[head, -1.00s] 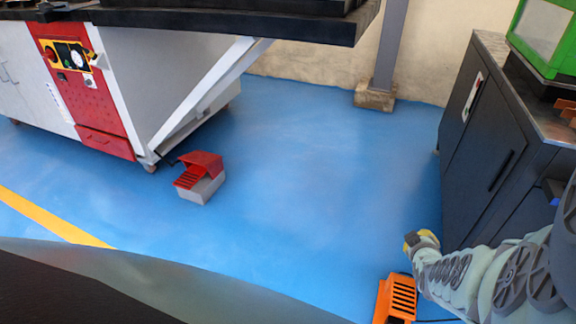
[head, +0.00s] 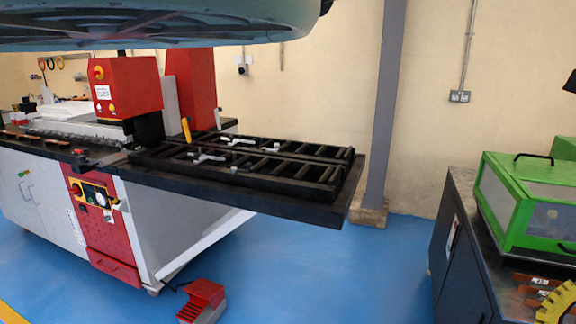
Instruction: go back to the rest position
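My gripper does not show clearly in the head view. A large grey-green rounded part across the top edge looks like a link of my own arm; what is at its end is out of frame. The bending machine (head: 150,240) stands at left, with a white body, a red control panel (head: 104,215) and red upper housings (head: 130,86). Its black roller table (head: 300,205) sticks out to the right, with small clamps and a yellow-handled part on it.
A red foot pedal (head: 203,300) sits on the blue floor (head: 310,270) below the table. A grey column (head: 382,120) stands behind. A dark cabinet (head: 462,265) at right bears a green machine (head: 520,200). A yellow toothed part (head: 556,302) shows at lower right. Open floor lies between.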

